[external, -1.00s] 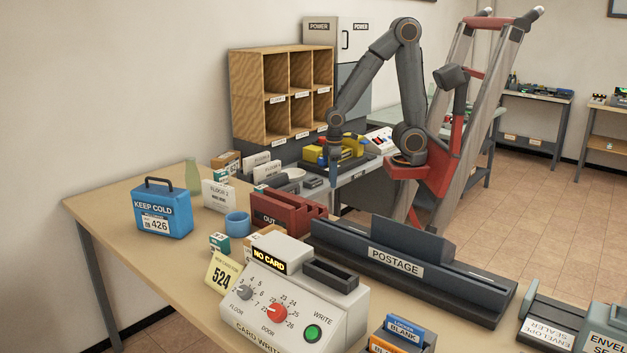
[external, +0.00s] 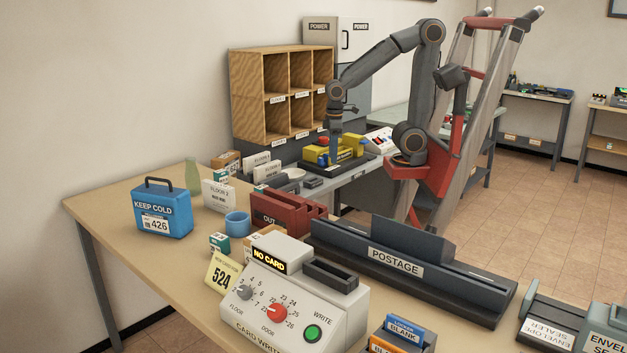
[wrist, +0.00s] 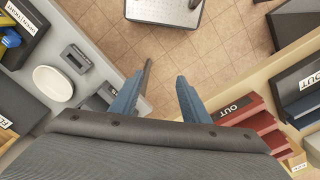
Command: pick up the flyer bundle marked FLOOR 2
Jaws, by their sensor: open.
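The flyer bundle marked FLOOR 2 (external: 219,196) is a white upright packet on the wooden table, right of the blue KEEP COLD bag. My gripper (external: 334,158) is up and to the right of it, well apart, in front of the wooden pigeonholes. In the wrist view my gripper (wrist: 164,76) shows two blue fingers spread apart with nothing between them. The floor shows beyond the fingertips. I cannot make out the FLOOR 2 bundle in the wrist view.
The KEEP COLD bag (external: 162,210), a blue mug (external: 237,223) and a green bottle (external: 193,176) stand around the bundle. More white packets (external: 262,164) stand behind. The red OUT tray (external: 283,212) is to its right; it also shows in the wrist view (wrist: 243,116).

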